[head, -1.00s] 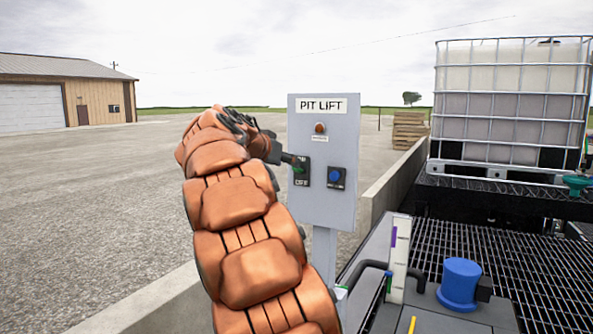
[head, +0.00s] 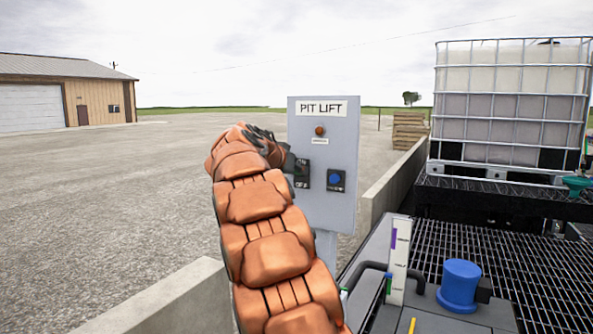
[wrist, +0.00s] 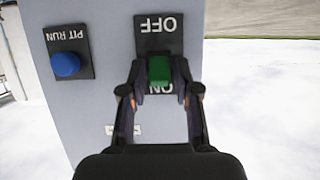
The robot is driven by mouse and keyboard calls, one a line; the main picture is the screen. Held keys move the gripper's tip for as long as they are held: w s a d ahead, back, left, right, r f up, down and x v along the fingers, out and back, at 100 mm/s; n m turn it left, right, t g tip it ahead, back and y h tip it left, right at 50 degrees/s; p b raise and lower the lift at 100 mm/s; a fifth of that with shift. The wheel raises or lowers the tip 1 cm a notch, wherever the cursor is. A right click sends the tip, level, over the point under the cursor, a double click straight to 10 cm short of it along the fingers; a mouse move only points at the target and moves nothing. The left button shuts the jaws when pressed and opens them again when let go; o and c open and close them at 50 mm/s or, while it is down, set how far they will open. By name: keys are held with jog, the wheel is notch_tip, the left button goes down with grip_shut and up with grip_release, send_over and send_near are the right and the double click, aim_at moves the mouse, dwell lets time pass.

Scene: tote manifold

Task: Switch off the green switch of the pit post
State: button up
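The pit post is a grey panel (head: 335,205) labelled PIT LIFT. The green switch (wrist: 159,70) sits on a black plate marked ON and OFF, low on the panel's left side. In the wrist view the lettering is upside down; the green handle partly covers the ON end and the OFF mark (wrist: 160,25) is clear. My gripper (wrist: 159,66) is open, its two fingertips on either side of the green handle. I cannot tell whether a finger touches it. In the head view my gripper (head: 287,161) is at the left edge of the switch plate.
A blue PIT RUN button (wrist: 66,64) is beside the switch plate. An amber lamp (head: 320,131) is above. A low concrete wall (head: 398,180), a grating (head: 470,235), a caged tank (head: 512,100) and a blue cap (head: 460,283) stand to the right. Open gravel lies left.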

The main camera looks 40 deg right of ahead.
grip_shut()
